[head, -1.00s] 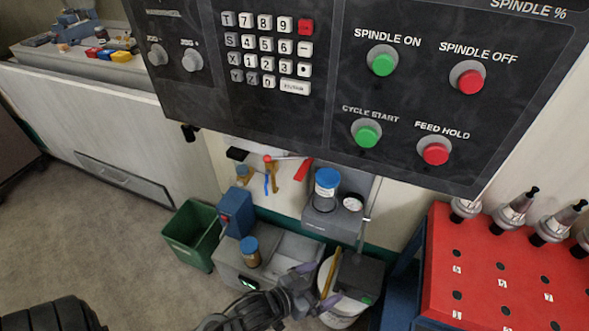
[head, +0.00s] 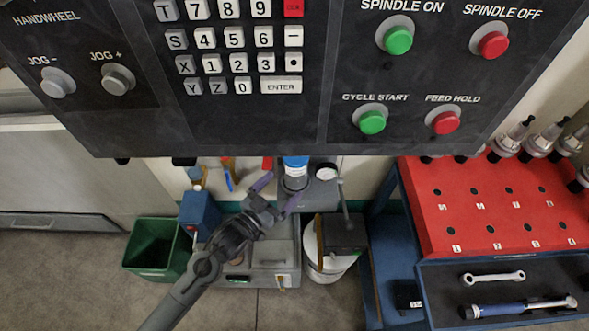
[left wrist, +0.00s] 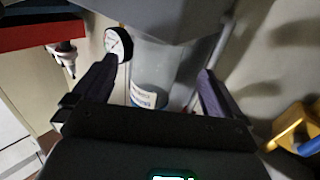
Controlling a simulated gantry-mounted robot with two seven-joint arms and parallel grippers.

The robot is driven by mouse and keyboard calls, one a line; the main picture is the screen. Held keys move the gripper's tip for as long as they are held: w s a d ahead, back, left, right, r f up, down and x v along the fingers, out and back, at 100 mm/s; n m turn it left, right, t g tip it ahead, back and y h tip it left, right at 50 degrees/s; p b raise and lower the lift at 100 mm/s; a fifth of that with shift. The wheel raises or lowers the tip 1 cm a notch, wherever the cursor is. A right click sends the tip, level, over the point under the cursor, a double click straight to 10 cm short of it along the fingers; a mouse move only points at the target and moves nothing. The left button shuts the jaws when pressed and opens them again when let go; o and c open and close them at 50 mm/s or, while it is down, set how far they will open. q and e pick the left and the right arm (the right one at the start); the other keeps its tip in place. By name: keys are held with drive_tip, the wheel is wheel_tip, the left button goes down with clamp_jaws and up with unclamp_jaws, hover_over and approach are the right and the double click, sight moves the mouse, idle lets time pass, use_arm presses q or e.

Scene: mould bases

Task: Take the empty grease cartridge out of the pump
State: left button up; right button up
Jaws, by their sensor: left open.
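The grease cartridge (head: 295,172), a clear, empty-looking cylinder with a blue top, stands in the grey pump (head: 322,193) below the control panel. My left gripper (head: 279,191) is open, its two purple-grey fingers at the cartridge's front left in the head view. In the left wrist view the cartridge (left wrist: 150,78) shows between the open fingers (left wrist: 157,74), with clear gaps on both sides. A round pressure gauge (head: 326,172) sits on the pump right of the cartridge; it also shows in the left wrist view (left wrist: 118,43). My right gripper is not in view.
The control panel (head: 240,125) overhangs the pump closely. A green bin (head: 152,262) stands on the floor at left, beside a blue box (head: 199,213). A white bucket (head: 330,268) and a red-topped tool cart (head: 480,235) are to the right.

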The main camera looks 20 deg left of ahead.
sight(288, 182)
use_arm(q)
drive_tip(key=shift+w, duration=0.2)
drive_tip(key=shift+w+d+f+b, duration=0.15)
drive_tip(key=shift+w+b, duration=0.1)
drive_tip(key=shift+b, duration=0.15)
drive_tip(key=b+x, duration=0.2)
drive_tip(key=x, duration=0.2)
drive_tip(key=shift+d, duration=0.2)
drive_tip(key=shift+w, duration=0.2)
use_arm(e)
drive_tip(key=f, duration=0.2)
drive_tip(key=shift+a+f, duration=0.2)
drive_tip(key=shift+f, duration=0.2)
use_arm(q)
drive_tip(key=shift+s, duration=0.1)
drive_tip(key=shift+c, duration=0.2)
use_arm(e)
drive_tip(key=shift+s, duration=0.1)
use_arm(q)
drive_tip(key=shift+c, duration=1.1)
drive_tip(key=c, duration=0.9)
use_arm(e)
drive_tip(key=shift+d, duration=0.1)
use_arm(q)
drive_tip(key=shift+r, duration=0.25)
